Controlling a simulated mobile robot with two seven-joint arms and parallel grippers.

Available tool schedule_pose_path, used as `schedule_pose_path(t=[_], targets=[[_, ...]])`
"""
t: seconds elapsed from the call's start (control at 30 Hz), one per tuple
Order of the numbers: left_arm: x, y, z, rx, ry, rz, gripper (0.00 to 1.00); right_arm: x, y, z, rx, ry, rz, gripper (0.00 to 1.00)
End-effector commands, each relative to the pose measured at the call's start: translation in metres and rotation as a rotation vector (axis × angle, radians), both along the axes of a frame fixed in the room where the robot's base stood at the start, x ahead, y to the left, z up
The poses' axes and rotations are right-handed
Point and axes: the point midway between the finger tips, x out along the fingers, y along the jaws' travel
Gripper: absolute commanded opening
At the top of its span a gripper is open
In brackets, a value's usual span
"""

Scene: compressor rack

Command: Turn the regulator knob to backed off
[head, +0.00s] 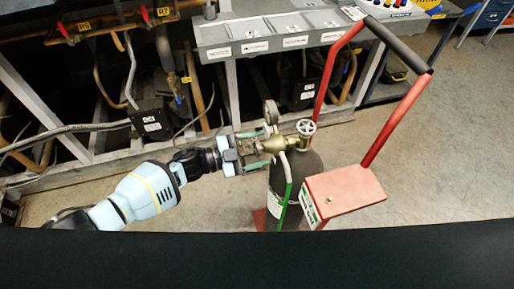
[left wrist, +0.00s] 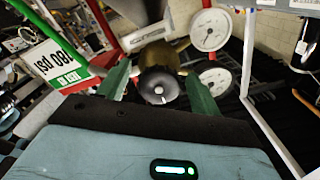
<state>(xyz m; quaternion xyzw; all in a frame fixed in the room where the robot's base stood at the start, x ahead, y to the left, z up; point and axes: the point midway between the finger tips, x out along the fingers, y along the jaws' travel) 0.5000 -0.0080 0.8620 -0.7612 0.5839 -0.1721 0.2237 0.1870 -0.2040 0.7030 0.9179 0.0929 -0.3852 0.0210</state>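The regulator (head: 272,143) is a brass body on top of a dark gas cylinder (head: 303,172). The regulator knob (left wrist: 158,86) is a round dark knob with a grey face and a small white mark near its lower edge. My left gripper (head: 254,153) reaches the regulator from the left in the head view. In the left wrist view its two green fingers (left wrist: 158,82) stand on either side of the knob, with a visible gap on each side. The knob is hidden by the gripper in the head view. My right gripper is not in view.
Two white-faced gauges, an upper one (left wrist: 209,30) and a lower one (left wrist: 214,77), sit right of the knob. A handwheel valve (head: 306,128) tops the cylinder. A red cart (head: 345,192) holds it. A grey bench (head: 270,35) stands behind; floor at right is clear.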

Motion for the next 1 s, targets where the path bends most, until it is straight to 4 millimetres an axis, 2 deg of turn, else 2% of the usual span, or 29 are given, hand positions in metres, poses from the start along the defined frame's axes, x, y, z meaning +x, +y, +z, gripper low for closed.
schedule_pose_path(t=[0.27, 0.7, 1.0], targets=[[-0.001, 0.004, -0.001, 0.002, -0.001, 0.001, 0.65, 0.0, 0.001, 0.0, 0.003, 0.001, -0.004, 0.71], [-0.017, 0.064, -0.002, 0.001, 0.001, 0.001, 0.65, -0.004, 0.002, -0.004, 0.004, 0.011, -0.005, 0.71], [-0.021, 0.076, 0.0, -0.001, 0.0, -0.001, 0.65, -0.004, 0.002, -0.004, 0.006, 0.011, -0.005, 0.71]])
